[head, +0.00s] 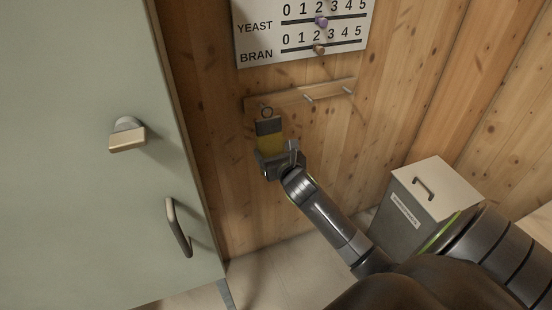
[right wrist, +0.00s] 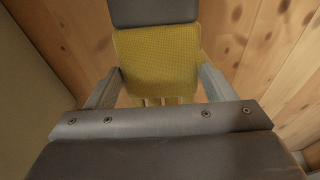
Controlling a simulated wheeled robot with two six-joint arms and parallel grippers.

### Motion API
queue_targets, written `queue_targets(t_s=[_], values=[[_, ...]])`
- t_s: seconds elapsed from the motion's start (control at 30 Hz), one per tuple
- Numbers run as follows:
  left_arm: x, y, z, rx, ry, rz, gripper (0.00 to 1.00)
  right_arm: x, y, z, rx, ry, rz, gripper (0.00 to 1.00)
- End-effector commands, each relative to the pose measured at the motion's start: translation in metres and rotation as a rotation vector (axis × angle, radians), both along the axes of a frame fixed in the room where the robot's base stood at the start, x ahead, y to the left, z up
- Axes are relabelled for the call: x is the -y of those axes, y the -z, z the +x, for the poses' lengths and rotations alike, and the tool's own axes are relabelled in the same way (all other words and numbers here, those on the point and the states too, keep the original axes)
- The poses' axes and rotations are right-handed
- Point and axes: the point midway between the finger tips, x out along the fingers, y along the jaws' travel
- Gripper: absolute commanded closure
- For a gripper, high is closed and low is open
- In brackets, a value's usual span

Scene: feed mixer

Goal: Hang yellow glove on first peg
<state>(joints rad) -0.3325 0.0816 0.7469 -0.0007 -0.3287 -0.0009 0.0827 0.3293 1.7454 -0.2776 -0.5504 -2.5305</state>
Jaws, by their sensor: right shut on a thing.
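The yellow glove (head: 270,143) has a dark grey cuff with a ring loop at its top. It hangs upright in front of the wood wall, and the loop overlaps the left end of the peg rail (head: 290,97). I cannot tell if the loop is around the first peg. My right gripper (head: 279,158) is shut on the glove's lower part. In the right wrist view the glove (right wrist: 157,60) sits between the two fingers, its cuff at the top edge. My left gripper is not in view.
A white board (head: 300,30) with YEAST and BRAN number scales is above the rail. A green-grey cabinet door (head: 70,200) with a latch and handle fills the left. A grey lidded bin (head: 420,200) stands on the floor at right.

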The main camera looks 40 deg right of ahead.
Motion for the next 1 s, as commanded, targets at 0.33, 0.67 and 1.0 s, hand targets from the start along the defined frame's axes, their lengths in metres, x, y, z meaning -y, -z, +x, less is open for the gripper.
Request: queue_targets(t_s=[0.33,0.67,1.0], values=[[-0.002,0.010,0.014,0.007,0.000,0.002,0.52,0.005,0.003,0.021,0.001,-0.001,-0.001,0.46],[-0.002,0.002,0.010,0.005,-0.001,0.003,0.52,0.008,0.007,0.031,-0.001,0.001,0.000,0.46],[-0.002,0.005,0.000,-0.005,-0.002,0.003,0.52,0.008,0.010,0.033,0.000,0.000,0.000,0.46]])
